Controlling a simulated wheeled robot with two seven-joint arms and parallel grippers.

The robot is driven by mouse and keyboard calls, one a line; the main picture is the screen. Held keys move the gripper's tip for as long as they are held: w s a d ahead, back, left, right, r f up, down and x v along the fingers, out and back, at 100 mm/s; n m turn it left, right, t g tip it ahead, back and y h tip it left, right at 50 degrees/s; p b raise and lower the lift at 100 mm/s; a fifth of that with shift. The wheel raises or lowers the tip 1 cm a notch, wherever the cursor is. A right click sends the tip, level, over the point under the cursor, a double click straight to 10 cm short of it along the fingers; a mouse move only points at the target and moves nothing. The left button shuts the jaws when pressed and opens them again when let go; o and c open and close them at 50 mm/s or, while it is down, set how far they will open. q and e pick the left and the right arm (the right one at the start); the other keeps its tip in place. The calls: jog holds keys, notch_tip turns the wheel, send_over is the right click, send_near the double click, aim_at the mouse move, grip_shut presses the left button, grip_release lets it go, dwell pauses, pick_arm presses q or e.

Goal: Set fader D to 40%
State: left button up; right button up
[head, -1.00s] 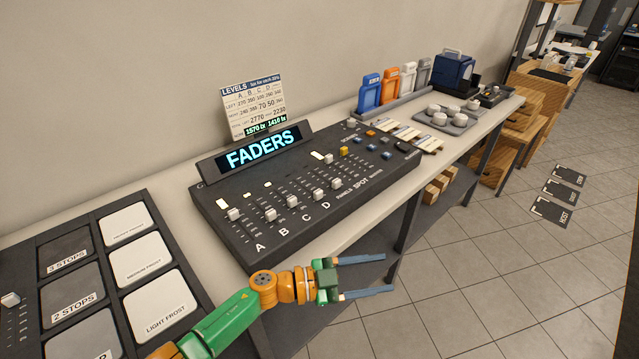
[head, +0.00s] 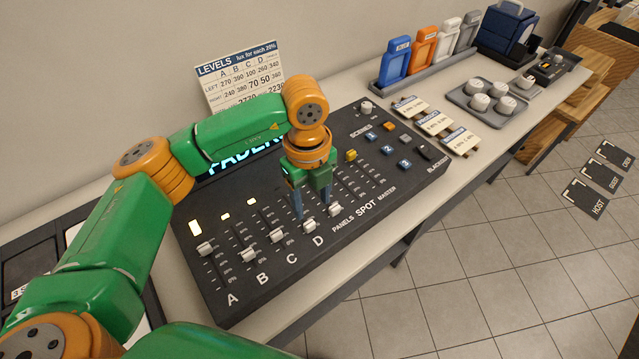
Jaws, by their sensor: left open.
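The black fader console (head: 235,290) stands on the long table, with columns lettered A, B, C and D. The pale knob of fader D (head: 309,226) sits low in its column, near the D label (head: 318,241). My left gripper (head: 313,212) is open and points down over the console, its blue-grey fingers spread just above and around the D knob. I cannot tell whether they touch it. The fingers and wrist hide the upper part of the D track. My right gripper is not in view.
The fader C knob (head: 277,237) and the panels knob (head: 335,210) are close on either side. The levels card (head: 240,75) and the FADERS display (head: 215,170) stand behind, partly covered by my arm. Scene buttons (head: 388,150) lie to the right.

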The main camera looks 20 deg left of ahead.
aim_at(310, 223)
pick_arm(q)
jog(key=shift+w+a+r, duration=0.1)
jog(key=shift+a, duration=0.25)
jog(key=f+p, duration=0.1)
jog(key=f, duration=0.2)
jog(key=s+f+p, duration=0.1)
jog(key=f, duration=0.2)
jog(key=shift+s+f, duration=0.1)
jog(key=shift+f, duration=0.15)
jog(key=shift+d, duration=0.1)
grip_shut()
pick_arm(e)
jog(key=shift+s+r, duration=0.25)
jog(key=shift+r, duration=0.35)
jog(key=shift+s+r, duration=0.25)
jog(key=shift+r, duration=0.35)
